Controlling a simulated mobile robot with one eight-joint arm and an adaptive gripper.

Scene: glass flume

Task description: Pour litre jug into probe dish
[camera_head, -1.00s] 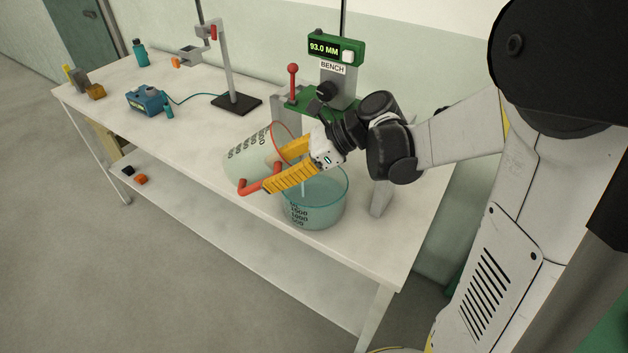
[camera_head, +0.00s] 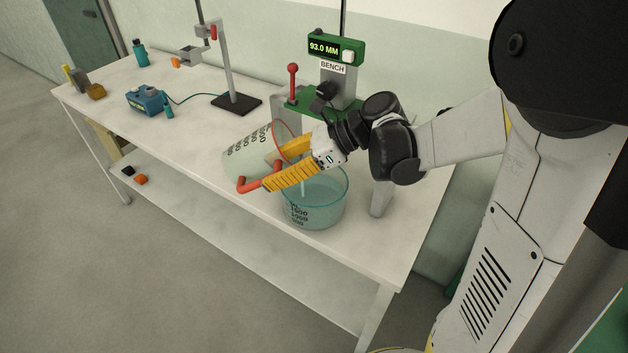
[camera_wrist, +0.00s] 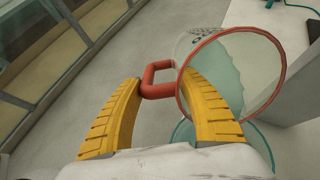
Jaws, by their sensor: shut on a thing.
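The litre jug (camera_head: 247,153) is a clear vessel with dark markings, a red rim and a red handle (camera_head: 262,184). It is tipped far over, its mouth towards the right above the dish. In the wrist view the jug (camera_wrist: 232,70) shows liquid inside. My gripper (camera_head: 278,168) is shut on the red handle, which also shows between the yellow fingers in the wrist view (camera_wrist: 158,80). The probe dish (camera_head: 315,213) is a teal-tinted clear bowl with dark numbers, upright on the bench. A thin pale stream shows above its liquid. My fingers hide part of both vessels.
A green and grey bench gauge (camera_head: 335,50) reading 93.0 MM stands behind the dish. A stand with a black base (camera_head: 236,104), a blue box (camera_head: 149,101) and a teal bottle (camera_head: 140,52) are further left. The bench's front left (camera_head: 160,140) is clear.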

